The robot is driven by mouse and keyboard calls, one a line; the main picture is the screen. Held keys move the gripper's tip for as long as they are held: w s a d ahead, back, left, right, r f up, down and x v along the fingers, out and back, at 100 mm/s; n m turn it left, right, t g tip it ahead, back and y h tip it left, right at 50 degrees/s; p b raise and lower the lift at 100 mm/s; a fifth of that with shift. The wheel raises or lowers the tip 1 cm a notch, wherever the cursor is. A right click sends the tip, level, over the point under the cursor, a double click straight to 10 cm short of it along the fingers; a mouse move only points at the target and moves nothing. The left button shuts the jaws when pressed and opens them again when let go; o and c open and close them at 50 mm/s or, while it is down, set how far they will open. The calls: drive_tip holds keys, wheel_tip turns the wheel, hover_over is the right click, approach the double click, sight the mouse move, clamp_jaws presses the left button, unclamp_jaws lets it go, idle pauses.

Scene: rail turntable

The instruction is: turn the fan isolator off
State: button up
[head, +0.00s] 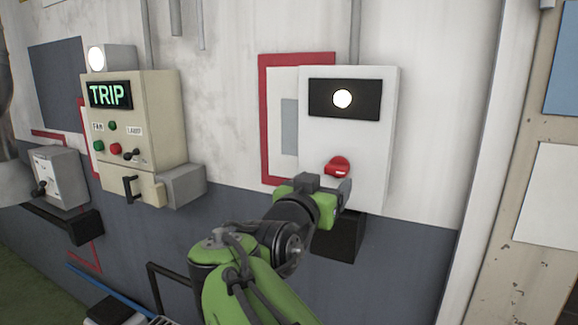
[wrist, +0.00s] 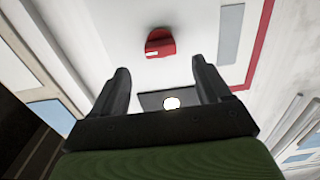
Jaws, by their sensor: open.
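A white wall box (head: 376,140) carries a red rotary handle (head: 338,166) below a black panel (head: 318,98) with a lit round white lamp (head: 342,98). I read no label naming it as the fan isolator. My gripper (head: 325,186) is in front of the box, just below the handle in the head view. In the wrist view my gripper (wrist: 160,68) is open, with nothing between its fingers. The red handle (wrist: 160,43) shows beyond the fingertips, apart from them, roughly centred between them. The lamp (wrist: 171,102) shows lower, between the fingers. A small white mark is on the handle.
A beige panel (head: 155,95) at left shows TRIP on its display (head: 109,95), with buttons and a toggle. A grey box with a black lever (head: 40,188) is farther left. A black box (head: 340,238) sits below the white box. A door frame stands at right.

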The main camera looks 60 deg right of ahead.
sight(334, 172)
drive_tip(key=d, duration=0.2)
drive_tip(key=d+p, duration=0.1)
drive_tip(key=d, duration=0.2)
drive_tip(key=w+d, duration=0.1)
drive_tip(key=d, duration=0.1)
drive_tip(key=shift+w+d+p, duration=0.1)
drive_tip(key=shift+d+p, duration=0.2)
drive_tip(key=shift+p, duration=0.05)
drive_tip(key=shift+a, duration=0.15)
drive_tip(key=c, duration=1)
